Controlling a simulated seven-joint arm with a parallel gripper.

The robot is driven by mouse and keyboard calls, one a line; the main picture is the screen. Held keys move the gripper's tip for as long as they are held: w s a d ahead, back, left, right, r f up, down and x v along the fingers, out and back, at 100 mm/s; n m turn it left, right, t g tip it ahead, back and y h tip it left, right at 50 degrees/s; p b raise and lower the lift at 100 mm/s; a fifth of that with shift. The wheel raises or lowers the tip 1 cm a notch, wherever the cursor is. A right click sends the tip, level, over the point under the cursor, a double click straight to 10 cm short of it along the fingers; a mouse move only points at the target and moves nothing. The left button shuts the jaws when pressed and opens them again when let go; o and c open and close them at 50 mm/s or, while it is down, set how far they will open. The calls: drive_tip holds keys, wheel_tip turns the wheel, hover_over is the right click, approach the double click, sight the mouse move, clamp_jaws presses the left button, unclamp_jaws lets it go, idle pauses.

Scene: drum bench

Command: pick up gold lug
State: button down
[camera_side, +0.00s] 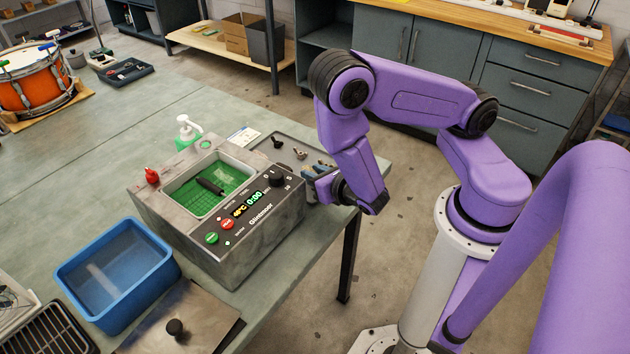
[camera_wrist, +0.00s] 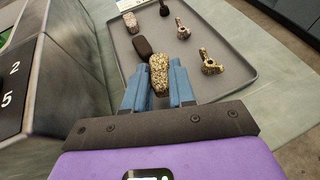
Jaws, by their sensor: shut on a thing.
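The gold lug (camera_wrist: 159,72), speckled and blocky, is between the two blue fingers of my gripper (camera_wrist: 158,84) in the wrist view. My gripper is shut on it, low over the grey tray (camera_wrist: 235,75). I cannot tell whether the lug still touches the tray. In the side view my gripper (camera_side: 318,178) is at the near right part of the tray (camera_side: 262,146), beside the ultrasonic cleaner (camera_side: 222,258), and the lug cannot be made out there.
A dark lug (camera_wrist: 142,48) stands just beyond the gold one. A pale lug (camera_wrist: 130,22) and two brassy fittings (camera_wrist: 210,63) (camera_wrist: 182,29) lie in the tray. The cleaner holds a green basket (camera_side: 222,180). A blue tub (camera_side: 112,268) and a soap bottle (camera_side: 186,128) stand nearby.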

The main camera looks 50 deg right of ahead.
wheel_tip(320, 180, up, 15)
idle(0.8)
